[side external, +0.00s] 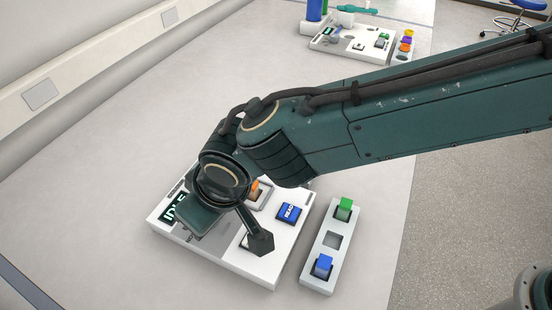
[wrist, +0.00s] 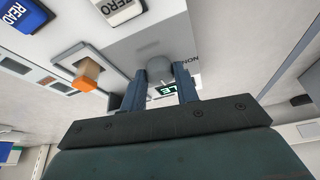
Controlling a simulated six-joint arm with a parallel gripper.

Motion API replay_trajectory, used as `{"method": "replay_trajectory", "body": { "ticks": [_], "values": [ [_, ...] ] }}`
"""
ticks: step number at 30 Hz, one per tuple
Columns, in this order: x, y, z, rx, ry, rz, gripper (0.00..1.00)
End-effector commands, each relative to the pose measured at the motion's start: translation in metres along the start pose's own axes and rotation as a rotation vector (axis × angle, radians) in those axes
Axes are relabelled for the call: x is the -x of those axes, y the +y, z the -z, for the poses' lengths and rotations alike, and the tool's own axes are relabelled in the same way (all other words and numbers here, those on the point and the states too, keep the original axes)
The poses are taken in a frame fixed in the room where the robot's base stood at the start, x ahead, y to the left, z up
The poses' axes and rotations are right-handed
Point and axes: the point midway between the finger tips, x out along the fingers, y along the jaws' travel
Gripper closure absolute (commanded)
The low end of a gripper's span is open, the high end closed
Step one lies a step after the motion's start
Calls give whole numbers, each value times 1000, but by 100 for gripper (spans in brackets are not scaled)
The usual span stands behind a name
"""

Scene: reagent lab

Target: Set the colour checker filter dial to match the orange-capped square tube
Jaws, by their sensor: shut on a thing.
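The colour checker (side external: 255,272) is a white box on the bench, partly hidden under my arm in the side view. The orange-capped square tube (wrist: 88,75) stands in its square socket; its orange top also shows in the side view (side external: 255,190). The filter dial (wrist: 159,68) is a grey round knob. My gripper (wrist: 160,82) is shut on the dial, one finger on each side, in the wrist view. The lit display (side external: 175,207) reads IDLE. The dial's setting cannot be made out; only part of a label beside it shows.
A blue READ button (side external: 289,213) and a white ZERO button (wrist: 120,10) are on the checker. A white rack (side external: 318,275) to its right holds a green-topped tube (side external: 344,208) and a blue-topped tube (side external: 322,265), with an empty middle socket. Other equipment (side external: 352,45) stands farther back. The bench's left is clear.

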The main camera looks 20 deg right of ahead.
Motion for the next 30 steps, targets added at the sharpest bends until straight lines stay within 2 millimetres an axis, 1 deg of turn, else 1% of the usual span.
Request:
{"method": "replay_trajectory", "body": {
  "ticks": [6, 13, 20, 30],
  "values": [
    [0, -2, 1, -169, 2, -69, 92],
    [0, -3, 1, -291, 2, -119, 92],
    [0, -3, 2, -344, 2, -141, 92],
    [0, -2, 2, -350, 2, -144, 92]
  ]
}}
